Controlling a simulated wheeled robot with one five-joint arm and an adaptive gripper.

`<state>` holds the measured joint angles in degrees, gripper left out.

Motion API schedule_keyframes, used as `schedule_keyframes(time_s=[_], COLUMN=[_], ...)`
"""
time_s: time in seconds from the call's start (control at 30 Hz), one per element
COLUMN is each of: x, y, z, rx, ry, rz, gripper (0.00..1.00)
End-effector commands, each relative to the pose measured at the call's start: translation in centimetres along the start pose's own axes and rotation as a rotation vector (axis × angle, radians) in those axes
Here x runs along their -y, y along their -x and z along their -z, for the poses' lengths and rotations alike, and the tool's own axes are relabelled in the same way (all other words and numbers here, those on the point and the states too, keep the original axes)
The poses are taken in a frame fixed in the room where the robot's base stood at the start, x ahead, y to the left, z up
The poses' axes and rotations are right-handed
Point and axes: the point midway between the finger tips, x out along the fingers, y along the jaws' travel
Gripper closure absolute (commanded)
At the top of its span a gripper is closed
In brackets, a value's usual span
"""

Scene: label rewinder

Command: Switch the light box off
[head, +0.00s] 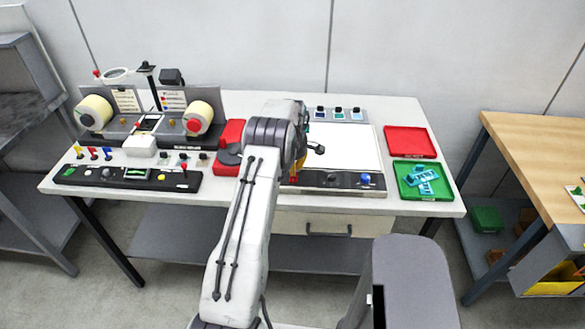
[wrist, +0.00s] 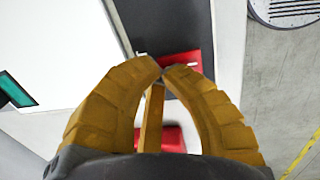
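The light box (head: 345,146) lies on the table with a bright white top and a dark front strip (head: 345,181). The strip carries a dark knob (head: 330,178) and a blue button (head: 365,179). Its white top (wrist: 62,45) and dark strip (wrist: 162,25) also show in the wrist view. A red part (wrist: 182,64) sits on the strip, partly hidden behind my fingertips. My gripper (wrist: 161,72) has its yellow fingertips together, over that red part; I cannot tell whether they touch it. In the head view my arm hides most of the gripper and the box's left end.
A red tray (head: 410,142) and a green tray (head: 408,192) with teal pieces stand right of the light box. The rewinder (head: 150,123) and its control panel (head: 125,179) stand left. A red block (head: 226,166) is beside my arm. A drawer (head: 330,226) hangs below.

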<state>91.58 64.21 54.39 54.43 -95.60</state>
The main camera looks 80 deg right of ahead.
Motion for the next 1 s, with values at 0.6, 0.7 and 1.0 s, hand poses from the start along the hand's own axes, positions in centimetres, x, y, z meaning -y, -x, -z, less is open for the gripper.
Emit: schedule_keyframes(time_s=[0.6,0.7,1.0], x=[0.2,0.2,0.0], y=[-0.9,-0.9,0.1], z=[0.1,0.1,0.0], rx=[0.000,0.000,0.000], ry=[0.000,0.000,0.000], rz=[0.003,0.004,0.002], gripper=[1.00,1.00,1.00])
